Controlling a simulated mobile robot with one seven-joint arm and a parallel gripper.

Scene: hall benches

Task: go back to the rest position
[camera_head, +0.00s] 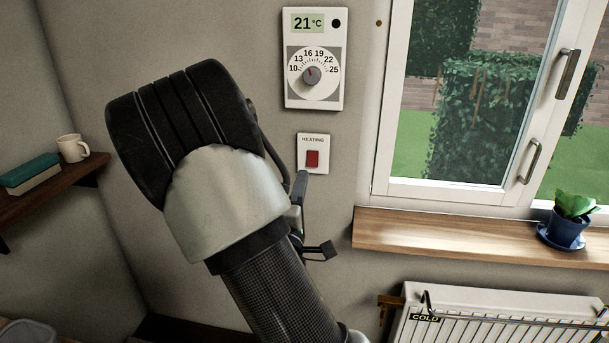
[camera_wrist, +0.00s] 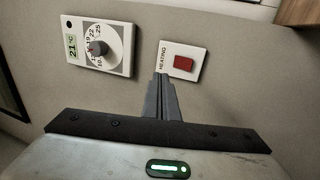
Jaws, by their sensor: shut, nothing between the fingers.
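My gripper (camera_wrist: 162,80) is shut and empty in the wrist view, its fingers together and pointing at the lower left edge of the heating switch plate (camera_wrist: 182,61). In the head view my gripper (camera_head: 301,180) is mostly hidden behind my arm, with its tip just below the switch plate (camera_head: 313,141). I cannot tell whether the tip touches the plate or the wall. The plate is white with a red rocker (camera_head: 312,159) and the word HEATING. No separate rest marker shows in either view.
A thermostat (camera_head: 315,58) reading 21 °C hangs above the switch. To the right are a window (camera_head: 480,189), a wooden sill (camera_head: 450,237) with a potted plant (camera_head: 567,228), and a radiator (camera_head: 480,297) below. A shelf (camera_head: 60,183) with a mug (camera_head: 73,148) is at left.

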